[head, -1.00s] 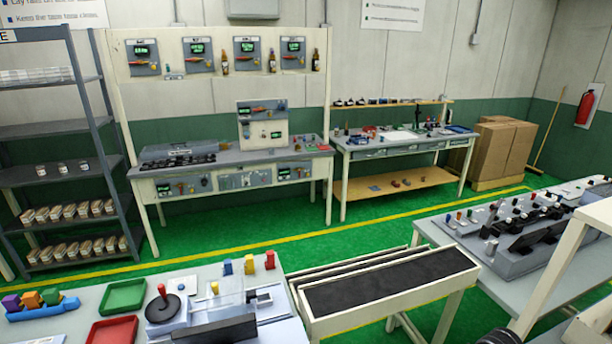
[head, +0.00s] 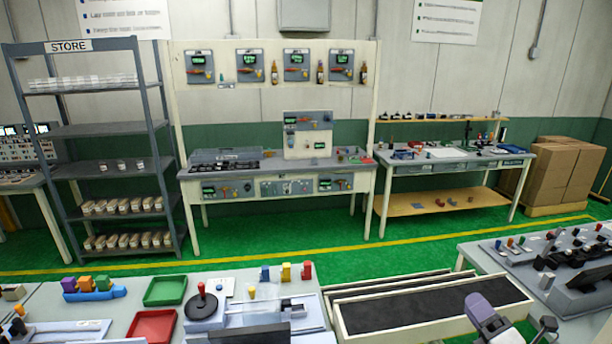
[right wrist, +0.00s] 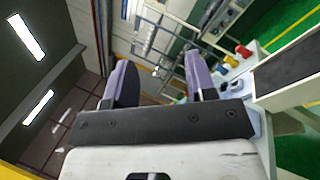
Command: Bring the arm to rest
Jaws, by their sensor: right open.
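My right gripper (head: 512,312) shows at the lower right of the head view, in front of the conveyor with the dark belt (head: 430,305). Only its end is in the picture. In the right wrist view, its two purple-grey fingers (right wrist: 160,68) stand apart with nothing between them, so it is open and empty. The room shows tilted behind them. My left gripper is not in view.
The near workbench (head: 130,288) at lower left holds a green tray (head: 166,290), a red tray (head: 152,326) and coloured pegs. Another bench (head: 575,318) with devices stands at right. Green floor (head: 330,268) is open before the back benches. A shelf rack (head: 110,128) stands at left.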

